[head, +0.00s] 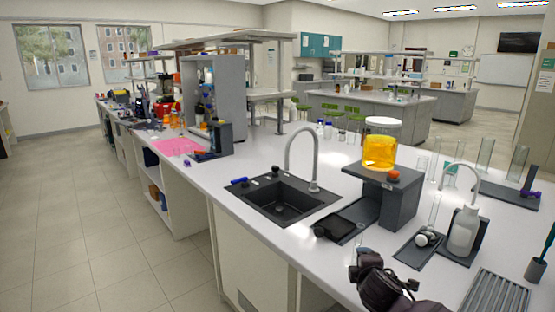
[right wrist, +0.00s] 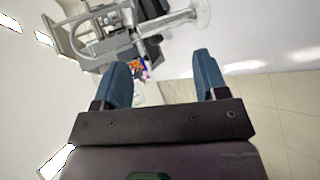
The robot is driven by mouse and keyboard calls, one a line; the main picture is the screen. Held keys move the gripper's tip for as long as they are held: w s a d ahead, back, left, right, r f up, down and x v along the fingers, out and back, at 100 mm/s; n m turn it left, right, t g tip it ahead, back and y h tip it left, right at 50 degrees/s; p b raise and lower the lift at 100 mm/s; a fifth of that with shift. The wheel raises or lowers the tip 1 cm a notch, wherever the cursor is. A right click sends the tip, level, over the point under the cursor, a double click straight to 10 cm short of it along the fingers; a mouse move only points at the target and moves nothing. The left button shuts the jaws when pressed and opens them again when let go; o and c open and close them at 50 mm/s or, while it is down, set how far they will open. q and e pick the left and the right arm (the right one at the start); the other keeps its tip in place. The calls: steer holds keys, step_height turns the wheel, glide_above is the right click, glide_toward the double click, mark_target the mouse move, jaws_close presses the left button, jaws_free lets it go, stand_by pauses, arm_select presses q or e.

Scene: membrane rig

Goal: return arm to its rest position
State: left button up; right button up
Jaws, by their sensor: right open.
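My right gripper (right wrist: 162,78) shows in the right wrist view with its two blue fingers spread apart. Nothing is between them. In the head view a dark part of my right arm (head: 378,284) comes in at the bottom edge, over the front of the white bench (head: 262,170). The fingers cannot be made out clearly there. My left gripper is not in view.
A black sink (head: 268,212) with a grey faucet (head: 300,150) is left of my arm. A dark stand (head: 400,205) carries a jar of yellow liquid (head: 379,152). A white bottle (head: 463,232) and a ribbed grey rack (head: 495,294) are to the right. The floor at left is clear.

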steer(key=s+a+f+m+t+y, duration=0.1)
steer(key=s+f+m+y, duration=0.1)
steer(key=s+m, duration=0.35)
steer(key=s+a+f+m+y, duration=0.2)
steer(key=s+m, duration=0.2)
steer(key=s, duration=0.3)
steer(key=s+d+f+m+g+h, duration=0.1)
steer(key=s+d+f+m, duration=0.1)
steer(key=s+f, duration=0.2)
steer(key=s+d+f+m+h, duration=0.1)
steer(key=s+d+f+m, duration=0.1)
steer(key=s, duration=0.9)
steer(key=s+d+f+m+g, duration=0.1)
steer(key=s+d+f+m, duration=0.1)
steer(key=s+d+f, duration=0.2)
steer(key=s+f, duration=0.3)
steer(key=s, duration=0.1)
steer(key=shift+m+g+h, duration=0.3)
steer(key=shift+m+h, duration=0.05)
steer(key=shift+h, duration=0.05)
steer(key=shift+d, duration=0.1)
